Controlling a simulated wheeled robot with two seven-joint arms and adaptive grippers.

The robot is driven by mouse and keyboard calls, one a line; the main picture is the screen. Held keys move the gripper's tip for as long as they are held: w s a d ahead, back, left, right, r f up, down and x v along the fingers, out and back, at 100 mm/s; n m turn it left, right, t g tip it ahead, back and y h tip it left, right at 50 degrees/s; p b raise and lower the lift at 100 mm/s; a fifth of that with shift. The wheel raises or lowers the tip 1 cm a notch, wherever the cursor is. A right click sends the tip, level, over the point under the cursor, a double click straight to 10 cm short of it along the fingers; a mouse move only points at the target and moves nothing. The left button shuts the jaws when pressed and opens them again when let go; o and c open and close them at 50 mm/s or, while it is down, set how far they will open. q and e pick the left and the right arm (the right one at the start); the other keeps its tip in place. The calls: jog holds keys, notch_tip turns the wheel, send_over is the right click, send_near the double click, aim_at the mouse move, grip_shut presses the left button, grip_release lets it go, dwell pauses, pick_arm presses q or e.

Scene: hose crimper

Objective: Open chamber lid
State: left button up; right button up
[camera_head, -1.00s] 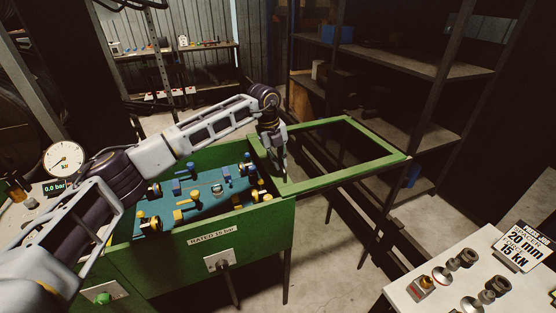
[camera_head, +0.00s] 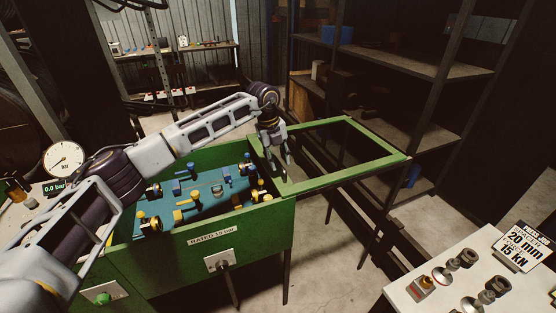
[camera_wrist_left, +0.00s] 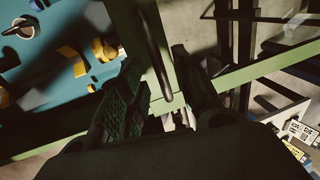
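The green chamber (camera_head: 243,240) stands open at the top, with its blue inner plate and fittings showing. The chamber lid (camera_head: 350,175), a green frame with a see-through middle, sits off to the right, beside the opening and level with the rim. My left gripper (camera_head: 277,172) points down at the lid's left edge. Its fingers are open. In the left wrist view a dark bar handle (camera_wrist_left: 154,55) on the green lid edge lies between the spread fingers (camera_wrist_left: 160,88), with gaps to both sides. My right gripper is in no view.
A white table (camera_head: 420,310) with several fittings and a sign stands at the lower right. Dark shelves (camera_head: 440,70) stand behind the lid. A pressure gauge (camera_head: 64,159) is at the left. Bare floor lies between chamber and table.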

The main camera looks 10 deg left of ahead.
pick_arm(q)
notch_tip(320, 180, up, 11)
jog(key=s+a, duration=0.1)
jog(key=a, duration=0.1)
dwell(0.4)
jog(key=shift+s, duration=0.1)
dwell(0.3)
